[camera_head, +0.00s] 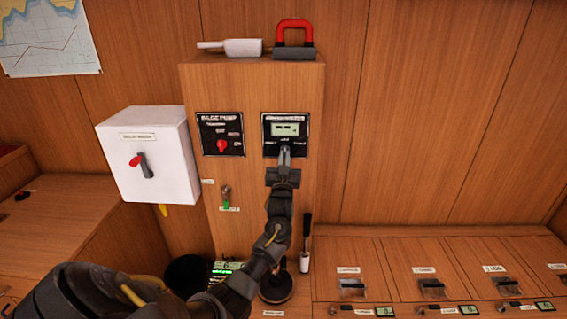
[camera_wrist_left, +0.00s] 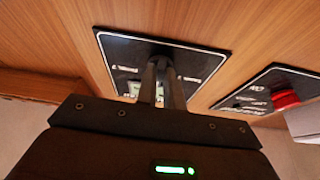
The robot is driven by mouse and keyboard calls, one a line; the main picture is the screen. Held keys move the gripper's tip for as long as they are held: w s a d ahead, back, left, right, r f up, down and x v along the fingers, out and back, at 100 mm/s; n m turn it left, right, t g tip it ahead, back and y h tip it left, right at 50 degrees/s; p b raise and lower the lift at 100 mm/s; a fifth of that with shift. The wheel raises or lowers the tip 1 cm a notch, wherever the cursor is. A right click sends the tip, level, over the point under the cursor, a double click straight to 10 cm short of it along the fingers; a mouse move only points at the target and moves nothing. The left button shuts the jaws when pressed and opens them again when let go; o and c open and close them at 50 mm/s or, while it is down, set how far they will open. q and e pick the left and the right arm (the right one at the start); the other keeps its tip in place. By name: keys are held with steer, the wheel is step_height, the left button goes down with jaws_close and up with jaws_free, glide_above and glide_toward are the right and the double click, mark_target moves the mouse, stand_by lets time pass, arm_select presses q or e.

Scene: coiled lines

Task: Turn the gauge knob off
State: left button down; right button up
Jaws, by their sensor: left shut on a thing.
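The gauge panel (camera_head: 298,122) is a black plate with a pale display, on the front of the wooden column. It also shows in the left wrist view (camera_wrist_left: 120,60). My left gripper (camera_head: 285,151) reaches up to the lower middle of this panel and covers the gauge knob in the head view. In the left wrist view its two fingers (camera_wrist_left: 162,82) are close together on the dark gauge knob (camera_wrist_left: 162,57), shut on it. The knob is mostly hidden, so I cannot tell where it points. My right gripper is not in view.
Left of the gauge is the bilge pump panel (camera_head: 220,134) with a red knob. A white box (camera_head: 150,155) with a red-and-black handle is farther left. A red-handled padlock-like object (camera_head: 294,40) and a white bottle (camera_head: 243,47) lie on top. Low drawers (camera_head: 450,285) stand at right.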

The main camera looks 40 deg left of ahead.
arm_select(q)
steer(key=shift+n, duration=0.5)
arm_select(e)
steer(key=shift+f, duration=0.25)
arm_select(q)
steer(key=c, duration=1.5)
jaws_free()
